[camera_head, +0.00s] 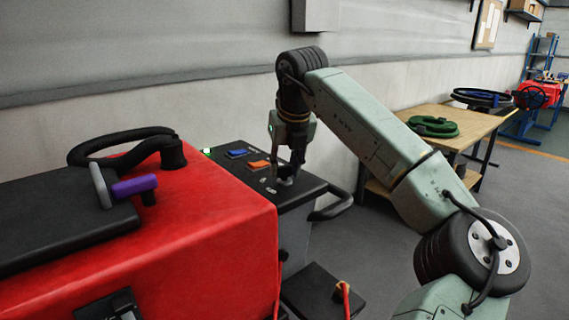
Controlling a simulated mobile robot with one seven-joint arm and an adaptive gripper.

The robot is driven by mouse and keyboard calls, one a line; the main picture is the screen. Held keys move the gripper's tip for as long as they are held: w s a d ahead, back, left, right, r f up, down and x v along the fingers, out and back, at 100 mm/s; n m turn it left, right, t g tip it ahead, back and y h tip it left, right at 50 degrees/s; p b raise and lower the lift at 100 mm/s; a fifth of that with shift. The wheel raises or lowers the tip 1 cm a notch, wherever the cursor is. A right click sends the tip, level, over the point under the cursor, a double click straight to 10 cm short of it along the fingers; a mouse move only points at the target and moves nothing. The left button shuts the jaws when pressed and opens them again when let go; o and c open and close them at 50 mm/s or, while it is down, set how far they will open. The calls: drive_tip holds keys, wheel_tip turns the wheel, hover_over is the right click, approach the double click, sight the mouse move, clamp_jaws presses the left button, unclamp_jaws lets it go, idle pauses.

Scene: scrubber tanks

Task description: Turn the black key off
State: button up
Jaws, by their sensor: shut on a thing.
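A red scrubber machine (190,225) stands at the left, with a dark control panel (307,187) at its right end. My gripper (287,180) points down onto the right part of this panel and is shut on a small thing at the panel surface. That thing is most likely the black key, but the fingers hide it and I cannot see how it is turned. Blue (238,153) and orange (258,165) controls lie on the panel to the left of my gripper. A green light (207,151) glows at the panel's far left corner.
A black handle (333,204) juts from the panel's right side. A purple-gripped lever (135,186) and a black hose (125,145) sit on the red tank. A wooden table (440,115) with a green coiled hose (433,127) stands behind my arm. Open floor lies at the right.

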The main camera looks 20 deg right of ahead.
drive_tip(key=shift+d+n+y, duration=0.1)
drive_tip(key=shift+n+y, duration=0.8)
drive_tip(key=shift+n, duration=1.3)
drive_tip(key=o, duration=1.2)
drive_tip(key=shift+c, duration=0.2)
drive_tip(key=v, duration=1.2)
drive_tip(key=shift+w, duration=0.2)
